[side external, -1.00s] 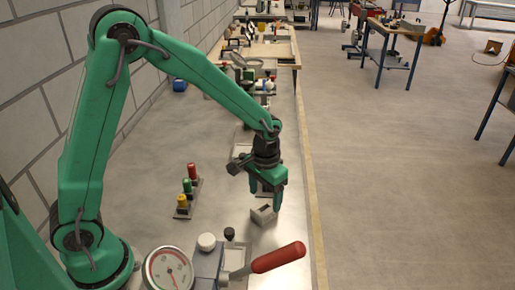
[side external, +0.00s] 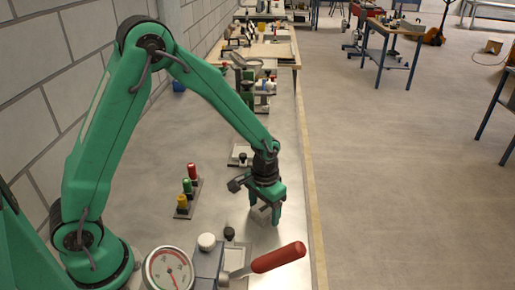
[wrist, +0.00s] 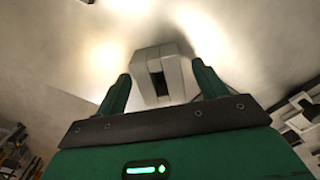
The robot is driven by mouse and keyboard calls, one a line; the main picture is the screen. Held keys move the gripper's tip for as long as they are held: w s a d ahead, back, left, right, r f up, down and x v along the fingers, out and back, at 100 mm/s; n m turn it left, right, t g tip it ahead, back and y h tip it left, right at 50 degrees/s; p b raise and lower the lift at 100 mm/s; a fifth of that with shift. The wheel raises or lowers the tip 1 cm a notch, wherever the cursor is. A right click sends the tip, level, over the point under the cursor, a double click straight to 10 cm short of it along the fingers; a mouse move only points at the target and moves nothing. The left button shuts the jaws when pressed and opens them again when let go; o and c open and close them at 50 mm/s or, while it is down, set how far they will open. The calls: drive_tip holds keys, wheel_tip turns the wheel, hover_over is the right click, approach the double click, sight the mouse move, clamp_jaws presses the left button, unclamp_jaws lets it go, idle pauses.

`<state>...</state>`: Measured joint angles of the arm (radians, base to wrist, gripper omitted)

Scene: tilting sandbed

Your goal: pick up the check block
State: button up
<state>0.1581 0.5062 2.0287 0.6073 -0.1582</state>
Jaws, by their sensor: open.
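The check block (wrist: 174,62) is a small light grey block with a dark slot in its face. In the wrist view it lies on the bench just beyond and between my gripper's two green fingers (wrist: 160,88), apart from both. In the side view my gripper (side external: 264,217) points down over the check block (side external: 261,213), with its fingers on either side. The fingers partly hide the block there. My gripper is open and holds nothing. I cannot tell how far the fingertips are above the bench.
A rack with red, green and yellow pegs (side external: 187,190) stands left of my gripper. A red-handled lever (side external: 278,257) and a round dial gauge (side external: 168,270) are in front. The metal bench's right edge (side external: 302,190) is close by. A small pale tray (side external: 240,156) lies behind.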

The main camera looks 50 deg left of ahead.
drive_tip(key=c, duration=1.3)
drive_tip(key=shift+o, duration=0.2)
drive_tip(key=shift+r, duration=0.1)
drive_tip(key=shift+r, duration=0.75)
wheel_tip(320, 180, up, 2)
drive_tip(key=shift+w+r, duration=0.1)
drive_tip(key=shift+r, duration=0.05)
drive_tip(key=s+d+r, duration=0.7)
drive_tip(key=d, duration=0.2)
drive_tip(key=shift+s, duration=0.35)
